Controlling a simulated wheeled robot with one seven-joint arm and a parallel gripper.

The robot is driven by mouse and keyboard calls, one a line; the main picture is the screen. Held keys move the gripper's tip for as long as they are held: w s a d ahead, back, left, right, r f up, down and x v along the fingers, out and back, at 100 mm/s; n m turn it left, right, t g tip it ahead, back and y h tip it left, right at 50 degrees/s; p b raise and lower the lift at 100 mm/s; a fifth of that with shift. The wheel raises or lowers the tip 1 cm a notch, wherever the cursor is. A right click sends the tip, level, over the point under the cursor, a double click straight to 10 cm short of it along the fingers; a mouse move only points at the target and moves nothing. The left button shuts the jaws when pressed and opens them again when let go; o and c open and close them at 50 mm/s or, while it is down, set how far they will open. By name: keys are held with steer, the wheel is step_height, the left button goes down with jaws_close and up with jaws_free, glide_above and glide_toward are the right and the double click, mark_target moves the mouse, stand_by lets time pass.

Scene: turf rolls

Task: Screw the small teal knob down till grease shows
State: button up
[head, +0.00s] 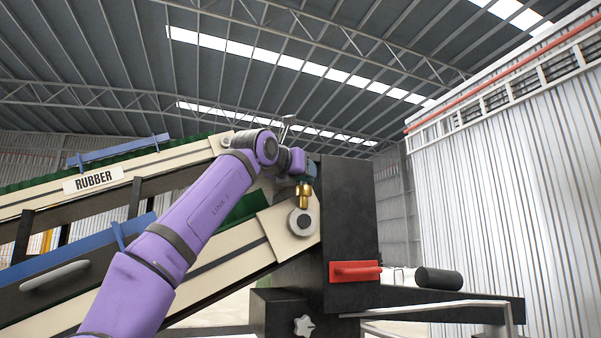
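A small teal knob (311,171) shows in part at the top of a brass fitting (304,195), beside the dark upright housing (349,215). The brass fitting sits just above a pale roller end. My purple arm reaches up from the lower left, and my gripper (299,166) is at the knob, covering its left side. The fingers are too small and hidden to tell whether they are open or shut, or touch the knob. I cannot make out any grease.
A sloping conveyor with a "RUBBER" sign (93,180) and blue rails (122,150) fills the left. A black roller (438,279) lies right. Open air lies right of the housing.

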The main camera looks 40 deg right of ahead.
steer(key=o, duration=0.6)
steer(key=shift+o, duration=0.2)
steer(key=shift+s+d+n+t+y, duration=0.1)
steer(key=shift+s+n+t+y, duration=0.05)
steer(key=shift+n+t+y, duration=1.05)
steer(key=shift+s+d+n+t+y, duration=0.1)
steer(key=shift+n+t+y, duration=0.7)
steer(key=shift+t, duration=0.8)
steer(key=shift+s+d+n+t+y, duration=0.1)
steer(key=shift+n+t+y, duration=0.85)
steer(key=shift+n+y, duration=0.4)
steer(key=shift+s+d+n+t+y, duration=0.1)
steer(key=shift+n+t+y, duration=0.9)
steer(key=shift+y, duration=0.65)
steer(key=shift+d+n+t+y, duration=0.15)
steer(key=shift+n+t+y, duration=0.15)
steer(key=shift+n+y, duration=0.8)
steer(key=shift+d+n+t+y, duration=0.1)
steer(key=shift+n+t+y, duration=0.3)
steer(key=shift+y, duration=1.1)
